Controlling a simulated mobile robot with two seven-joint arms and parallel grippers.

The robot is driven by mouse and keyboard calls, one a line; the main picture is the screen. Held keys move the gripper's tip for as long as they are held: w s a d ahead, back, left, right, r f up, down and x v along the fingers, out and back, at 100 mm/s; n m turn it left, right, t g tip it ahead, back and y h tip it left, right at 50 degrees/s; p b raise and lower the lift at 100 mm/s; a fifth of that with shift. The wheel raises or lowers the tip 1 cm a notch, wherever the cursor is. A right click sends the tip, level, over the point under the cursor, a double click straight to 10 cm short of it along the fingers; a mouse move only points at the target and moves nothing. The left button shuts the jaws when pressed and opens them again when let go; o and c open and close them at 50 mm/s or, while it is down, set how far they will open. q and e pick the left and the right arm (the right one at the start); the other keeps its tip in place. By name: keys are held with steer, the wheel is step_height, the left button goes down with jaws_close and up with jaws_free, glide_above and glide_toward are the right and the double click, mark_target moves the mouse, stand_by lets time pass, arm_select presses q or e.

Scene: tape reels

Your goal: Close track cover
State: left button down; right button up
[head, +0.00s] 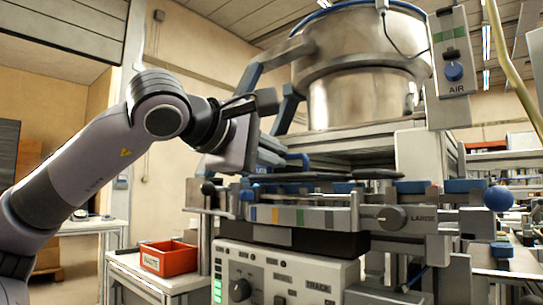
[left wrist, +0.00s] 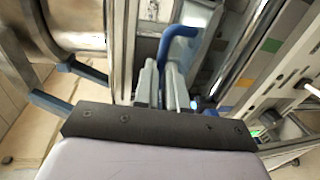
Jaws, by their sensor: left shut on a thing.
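My left gripper (head: 288,157) reaches in from the left, over the rear of the track unit. It is shut on a bent blue handle (head: 302,160). In the left wrist view the grey fingers (left wrist: 165,85) are close together, with the blue handle (left wrist: 182,33) at their tips. A dark flat strip (head: 325,177) lies along the top of the track, beside the handle. It looks like the track cover; how far it is open is hard to tell. My right gripper is in neither view.
A large steel bowl (head: 360,80) stands just behind the track. A front rail with coloured patches (head: 300,216) and a LARGE knob (head: 391,217) sits above a control box (head: 275,276). A red bin (head: 168,258) is at lower left. A blue ball (head: 498,198) is at right.

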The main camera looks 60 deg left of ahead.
arm_select(q)
steer(key=shift+f, duration=0.1)
steer(key=c, duration=1.5)
jaws_free()
steer(key=shift+o, duration=0.2)
steer(key=v, duration=0.7)
steer(key=shift+p, duration=0.35)
steer(key=shift+s, duration=0.1)
